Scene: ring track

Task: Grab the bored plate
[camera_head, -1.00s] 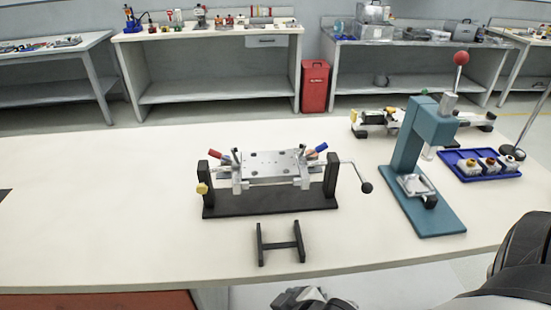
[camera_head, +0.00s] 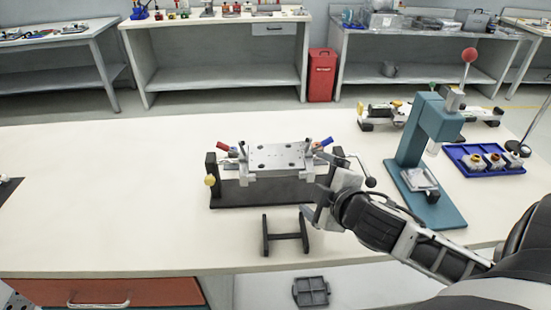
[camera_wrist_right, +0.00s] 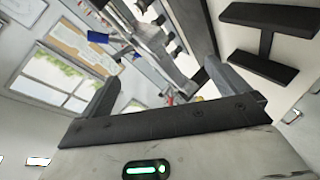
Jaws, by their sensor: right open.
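The bored plate (camera_head: 277,158), a flat silver-grey plate with several holes, lies level in a dark fixture on the white table in the head view. My right gripper (camera_head: 311,207) is open and empty, in front of the fixture's right end and apart from the plate. In the right wrist view its two fingers (camera_wrist_right: 168,95) stand wide apart, with part of the fixture (camera_wrist_right: 165,45) beyond them; the plate is hard to make out there. A grey part, likely of my left gripper (camera_head: 14,299), shows at the bottom left corner; its jaws cannot be made out.
A black H-shaped stand (camera_head: 286,236) stands in front of the fixture, close to my right gripper. A teal press (camera_head: 410,140) with a red-knobbed lever and a blue tray (camera_head: 485,171) of small parts stand at the right. The table's left side is mostly clear.

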